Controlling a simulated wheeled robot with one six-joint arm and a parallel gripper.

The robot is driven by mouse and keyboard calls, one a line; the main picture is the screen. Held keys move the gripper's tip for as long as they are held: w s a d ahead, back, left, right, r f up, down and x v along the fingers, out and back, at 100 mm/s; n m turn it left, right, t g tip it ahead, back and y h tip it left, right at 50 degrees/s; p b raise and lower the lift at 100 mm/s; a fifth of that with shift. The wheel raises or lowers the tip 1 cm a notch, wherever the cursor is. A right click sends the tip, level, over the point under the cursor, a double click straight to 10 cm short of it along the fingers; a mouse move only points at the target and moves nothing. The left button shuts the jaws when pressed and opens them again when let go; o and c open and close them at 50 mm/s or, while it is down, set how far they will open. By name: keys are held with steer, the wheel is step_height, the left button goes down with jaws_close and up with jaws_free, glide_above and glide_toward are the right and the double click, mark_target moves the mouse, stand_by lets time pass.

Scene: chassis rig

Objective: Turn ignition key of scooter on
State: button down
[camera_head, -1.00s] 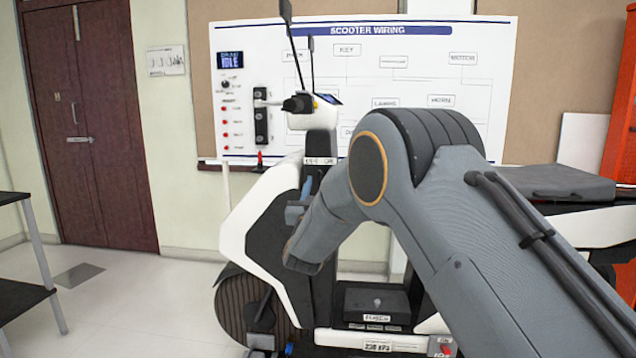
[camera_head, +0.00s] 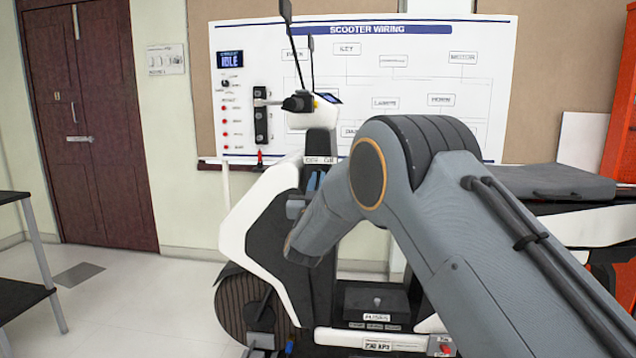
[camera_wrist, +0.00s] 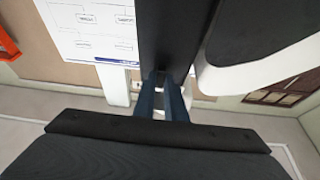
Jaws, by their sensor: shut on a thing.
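The white and black scooter (camera_head: 262,205) stands side-on in the head view, with its dark steering column (camera_head: 320,143) upright. My gripper (camera_head: 312,182) is at the column below the handlebar, partly hidden by my arm. In the wrist view my gripper's two blue fingers (camera_wrist: 163,82) are close together, with their tips against the dark column panel (camera_wrist: 172,35). The gripper is shut on the ignition key; the fingers hide the key, so its angle cannot be told.
The wiring board (camera_head: 400,60) is behind the scooter, and its small display (camera_head: 230,59) reads IDLE. A black shelf table (camera_head: 20,297) stands at the left, with open floor between. The scooter seat (camera_head: 555,182) and an orange rack (camera_head: 622,130) are at the right.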

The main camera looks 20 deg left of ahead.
steer(key=shift+m, duration=0.3)
steer(key=m+h+b, duration=0.1)
steer(key=m, duration=0.1)
steer(key=m+h+b, duration=0.1)
steer(key=shift+a+m, duration=0.2)
steer(key=shift+m, duration=0.2)
steer(key=m+h+b, duration=0.1)
steer(key=m+h, duration=0.1)
steer(key=m, duration=0.2)
steer(key=m+g+h+b, duration=0.1)
steer(key=m, duration=0.2)
steer(key=m+g+h+b, duration=0.1)
steer(key=m+h, duration=0.1)
steer(key=m, duration=0.2)
steer(key=shift+a+r, duration=0.1)
steer(key=shift+r, duration=0.1)
steer(key=shift+m, duration=0.4)
steer(key=c, duration=1.8)
jaws_free()
